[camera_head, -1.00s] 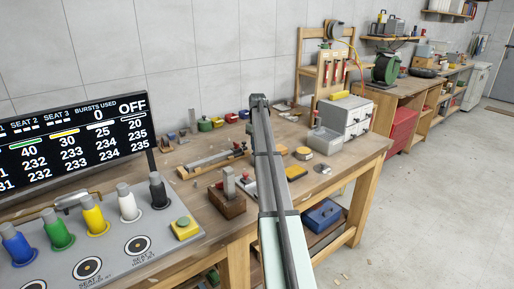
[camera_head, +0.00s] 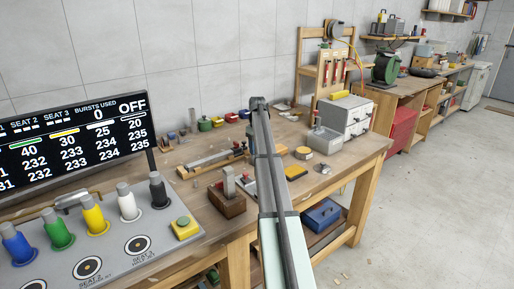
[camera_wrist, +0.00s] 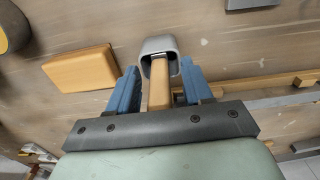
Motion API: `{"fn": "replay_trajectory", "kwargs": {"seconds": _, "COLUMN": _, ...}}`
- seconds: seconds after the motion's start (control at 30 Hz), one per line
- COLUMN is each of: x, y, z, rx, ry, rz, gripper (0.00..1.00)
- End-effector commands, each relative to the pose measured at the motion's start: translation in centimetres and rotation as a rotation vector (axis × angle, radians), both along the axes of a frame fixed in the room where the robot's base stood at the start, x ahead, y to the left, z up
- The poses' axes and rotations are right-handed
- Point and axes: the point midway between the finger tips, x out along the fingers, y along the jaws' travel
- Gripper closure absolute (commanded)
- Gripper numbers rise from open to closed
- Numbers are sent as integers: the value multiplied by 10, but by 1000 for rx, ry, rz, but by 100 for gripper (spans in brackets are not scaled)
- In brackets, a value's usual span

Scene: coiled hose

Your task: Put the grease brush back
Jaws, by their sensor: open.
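In the wrist view my gripper (camera_wrist: 160,88) has its two blue fingers apart, with a wooden handle (camera_wrist: 159,88) between them. It looks like the grease brush's handle. A gap shows on each side of the handle. The handle's far end meets a grey rounded, cup-like piece (camera_wrist: 158,46) just past the fingertips. I cannot tell whether that piece is a holder or part of the brush; any bristles are hidden. In the head view my arm hides the gripper and the brush.
An orange-yellow block (camera_wrist: 80,68) lies left of the fingers.

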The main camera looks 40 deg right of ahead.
Motion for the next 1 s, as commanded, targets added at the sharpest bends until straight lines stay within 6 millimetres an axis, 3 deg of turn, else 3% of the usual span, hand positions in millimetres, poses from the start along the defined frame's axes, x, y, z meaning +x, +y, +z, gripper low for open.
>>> {"fn": "replay_trajectory", "kwargs": {"seconds": 0.27, "x": 1, "y": 0, "z": 22, "rx": -1, "ry": -2, "rz": 0, "gripper": 50}}
{"fn": "replay_trajectory", "kwargs": {"seconds": 0.7, "x": 0, "y": -1, "z": 99, "rx": 0, "ry": -1, "rz": 0, "gripper": 50}}
{"fn": "replay_trajectory", "kwargs": {"seconds": 1.0, "x": -1, "y": 0, "z": 122, "rx": 0, "ry": 0, "rz": 0, "gripper": 50}}
